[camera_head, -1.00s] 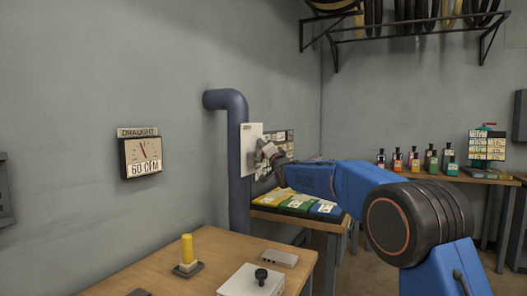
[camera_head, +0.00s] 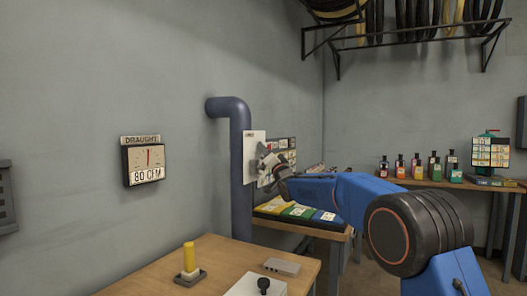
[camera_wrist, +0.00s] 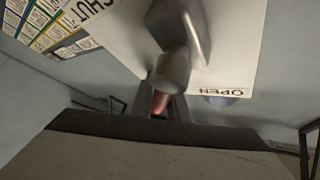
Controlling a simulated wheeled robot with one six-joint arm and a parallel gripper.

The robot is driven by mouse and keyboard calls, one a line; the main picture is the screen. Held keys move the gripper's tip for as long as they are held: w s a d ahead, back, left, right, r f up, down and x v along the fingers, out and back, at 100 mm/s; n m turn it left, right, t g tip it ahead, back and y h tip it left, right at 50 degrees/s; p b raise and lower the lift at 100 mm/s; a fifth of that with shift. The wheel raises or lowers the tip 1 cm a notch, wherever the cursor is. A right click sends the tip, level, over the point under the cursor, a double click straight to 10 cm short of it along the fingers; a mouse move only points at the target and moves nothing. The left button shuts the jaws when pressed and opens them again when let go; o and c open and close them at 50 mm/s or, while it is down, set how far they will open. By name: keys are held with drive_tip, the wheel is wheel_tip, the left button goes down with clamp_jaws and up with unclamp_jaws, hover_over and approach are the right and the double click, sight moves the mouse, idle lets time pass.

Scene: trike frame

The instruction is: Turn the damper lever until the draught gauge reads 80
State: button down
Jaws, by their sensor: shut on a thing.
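The draught gauge (camera_head: 145,164) hangs on the wall at the left and reads 80 CFM, its needle near upright. The damper plate (camera_head: 251,143) is white and sits by the blue pipe. It also shows in the wrist view (camera_wrist: 222,40) with the words SHUT and OPEN. The grey damper lever (camera_wrist: 172,66) stands out from the plate, its reddish tip low in the wrist view. My gripper (camera_head: 264,168) is at the lever, shut on it. My gripper hides most of the lever in the head view.
A wooden table (camera_head: 215,262) in front holds a yellow-topped peg (camera_head: 189,257), a small grey box and a white box with a black knob. The blue pipe (camera_head: 240,190) runs down the wall. Behind it, a bench (camera_head: 310,229) holds coloured packs. Several bottles stand on a shelf at the right.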

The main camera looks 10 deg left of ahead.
drive_tip(key=c, duration=1.7)
unclamp_jaws()
drive_tip(key=v, duration=1.7)
drive_tip(key=shift+s+d+f, duration=0.1)
drive_tip(key=shift+d+f, duration=0.05)
drive_tip(key=shift+f, duration=0.05)
drive_tip(key=shift+d, duration=0.1)
